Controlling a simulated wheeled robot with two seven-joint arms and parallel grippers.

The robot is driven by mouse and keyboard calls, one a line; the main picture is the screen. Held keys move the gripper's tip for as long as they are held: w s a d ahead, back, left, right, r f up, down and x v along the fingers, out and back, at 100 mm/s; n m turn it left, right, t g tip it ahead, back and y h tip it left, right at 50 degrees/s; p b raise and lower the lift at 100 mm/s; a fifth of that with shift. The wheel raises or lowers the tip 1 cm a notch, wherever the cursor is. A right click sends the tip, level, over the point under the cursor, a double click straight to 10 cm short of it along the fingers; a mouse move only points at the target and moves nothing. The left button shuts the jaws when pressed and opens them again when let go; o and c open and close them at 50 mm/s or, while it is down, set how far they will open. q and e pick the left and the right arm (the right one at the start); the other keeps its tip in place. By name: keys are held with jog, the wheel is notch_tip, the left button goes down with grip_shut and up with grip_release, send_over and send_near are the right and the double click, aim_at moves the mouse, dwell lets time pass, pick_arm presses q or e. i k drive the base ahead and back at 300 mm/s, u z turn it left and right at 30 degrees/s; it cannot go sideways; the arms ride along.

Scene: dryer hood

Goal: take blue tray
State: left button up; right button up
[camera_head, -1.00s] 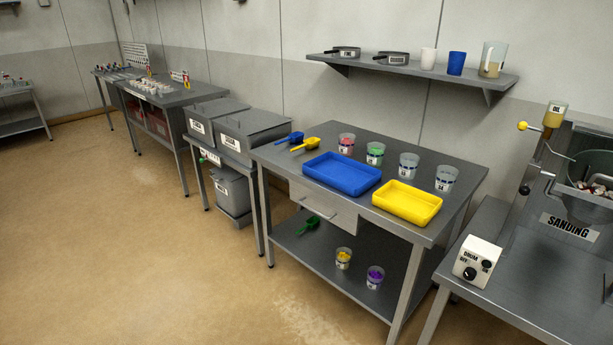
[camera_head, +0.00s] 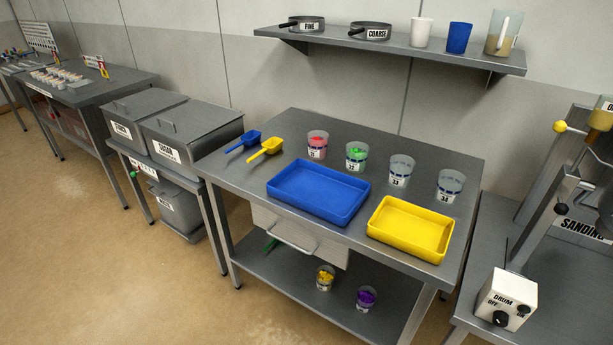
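The blue tray (camera_head: 318,194) is a shallow rectangular tray. It lies flat and looks empty on the middle of the grey metal table (camera_head: 225,178), near the front edge above the drawer. Neither of my grippers shows in the head view.
A yellow tray (camera_head: 411,228) lies just right of the blue tray. Several cups, including one with red contents (camera_head: 317,146), stand behind. A blue scoop (camera_head: 245,141) and a yellow scoop (camera_head: 267,150) lie at the left. A drum control box (camera_head: 505,299) is at right. Floor (camera_head: 130,270) is open at front left.

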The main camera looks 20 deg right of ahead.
aim_at(332, 197)
jog(key=z, duration=0.75)
jog(key=i, duration=1.05)
jog(key=z, duration=0.95)
